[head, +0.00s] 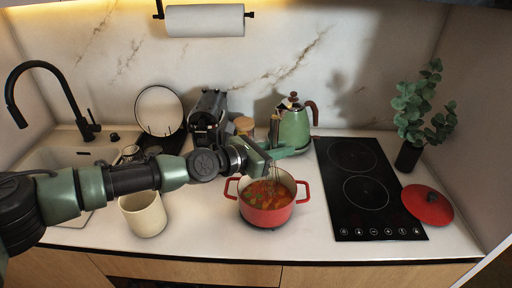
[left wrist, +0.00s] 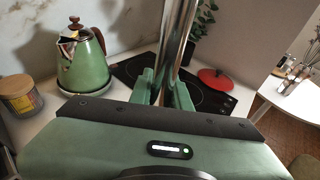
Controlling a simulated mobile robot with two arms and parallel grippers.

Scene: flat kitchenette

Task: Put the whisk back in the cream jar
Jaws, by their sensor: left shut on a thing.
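My left gripper (head: 279,152) is shut on the whisk (head: 274,122), whose metal handle points up. The whisk's wires hang down over the red pot (head: 266,215); I cannot tell whether their tips touch the stew inside. In the left wrist view the shiny handle (left wrist: 178,45) stands between the green fingers (left wrist: 165,92). The cream jar (head: 144,216) stands on the counter left of the pot, below my left forearm, which is close over its rim in the picture. My right gripper is not in view.
A green kettle (head: 294,128) and a wooden-lidded jar (head: 244,126) stand behind the pot. A black coffee machine (head: 208,112) is at the back. The black cooktop (head: 366,205), red lid (head: 427,204) and plant (head: 408,156) are right. The sink (head: 60,153) is left.

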